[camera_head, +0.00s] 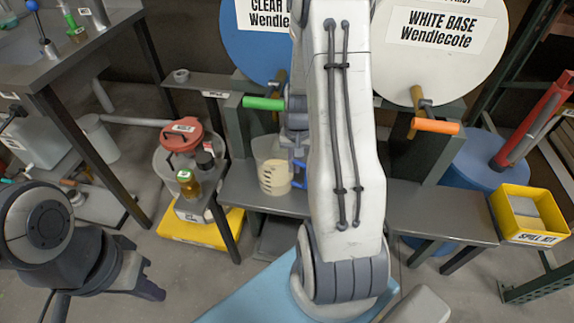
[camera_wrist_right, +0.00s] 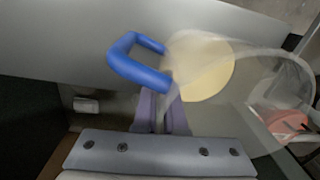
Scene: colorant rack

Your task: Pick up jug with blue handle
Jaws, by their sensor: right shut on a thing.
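The jug (camera_head: 268,168) is translucent, with graduation marks and a pale cream content, and has a blue handle (camera_head: 299,172). In the head view it is at the grey bench, left of my right arm, which hides part of it. My right gripper (camera_head: 297,140) is shut on the jug at its handle side. In the right wrist view the fingers (camera_wrist_right: 160,112) meet at the blue handle (camera_wrist_right: 138,66), with the jug body (camera_wrist_right: 205,62) to the right. Whether the jug touches the bench is unclear. My left gripper (camera_head: 142,268) is open and empty at the lower left.
A red-lidded container (camera_head: 182,140) and a small amber jar (camera_head: 188,183) stand left of the jug. Green (camera_head: 263,103) and orange (camera_head: 436,126) tap handles stick out above the bench (camera_head: 440,212). A yellow spill kit bin (camera_head: 528,214) is at the right.

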